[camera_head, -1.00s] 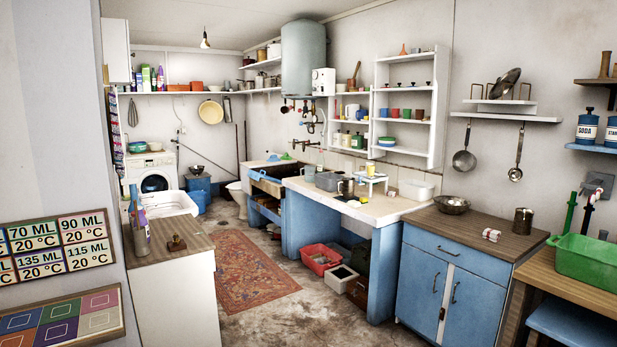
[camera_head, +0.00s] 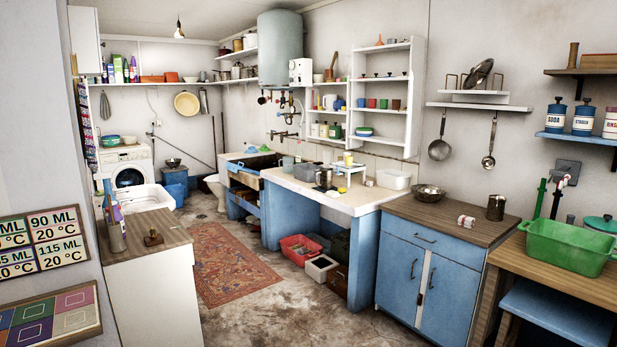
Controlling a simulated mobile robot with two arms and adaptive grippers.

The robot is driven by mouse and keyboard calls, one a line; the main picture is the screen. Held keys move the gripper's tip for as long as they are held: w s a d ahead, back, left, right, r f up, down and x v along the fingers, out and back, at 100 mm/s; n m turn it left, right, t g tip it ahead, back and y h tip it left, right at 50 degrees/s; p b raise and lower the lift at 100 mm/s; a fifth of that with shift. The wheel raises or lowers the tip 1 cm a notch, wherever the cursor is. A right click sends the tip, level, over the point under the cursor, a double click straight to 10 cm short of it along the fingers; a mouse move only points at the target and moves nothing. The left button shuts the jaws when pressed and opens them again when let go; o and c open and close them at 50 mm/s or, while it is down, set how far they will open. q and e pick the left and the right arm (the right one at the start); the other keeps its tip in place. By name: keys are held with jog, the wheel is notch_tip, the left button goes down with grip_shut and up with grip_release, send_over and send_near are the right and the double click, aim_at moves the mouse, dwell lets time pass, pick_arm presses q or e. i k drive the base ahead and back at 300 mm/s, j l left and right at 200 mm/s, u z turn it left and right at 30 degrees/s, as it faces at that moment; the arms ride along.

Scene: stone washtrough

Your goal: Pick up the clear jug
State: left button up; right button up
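I cannot make out the clear jug for certain. On the pale stone worktop (camera_head: 340,203) stand a greyish tub (camera_head: 304,173) and a metal-looking jug (camera_head: 324,178). A small pale, glassy shape (camera_head: 288,164) stands left of the tub, too small to identify. A small white stand (camera_head: 349,170) with a yellow item is to their right. A whitish jug-like vessel (camera_head: 328,102) is on the white wall shelf. Neither of my grippers is in view.
A rug (camera_head: 228,262) lies on the floor, with open floor to its right. A white cabinet with a wooden top (camera_head: 150,290) stands at left. A blue cabinet (camera_head: 425,275) stands at right. A red crate (camera_head: 300,249) and a white box (camera_head: 320,267) sit below the worktop.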

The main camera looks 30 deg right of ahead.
aim_at(288, 161)
jog(key=i+l+z, duration=0.4)
jog(key=i, duration=0.2)
jog(key=i+z, duration=0.4)
jog(key=i, duration=2.2)
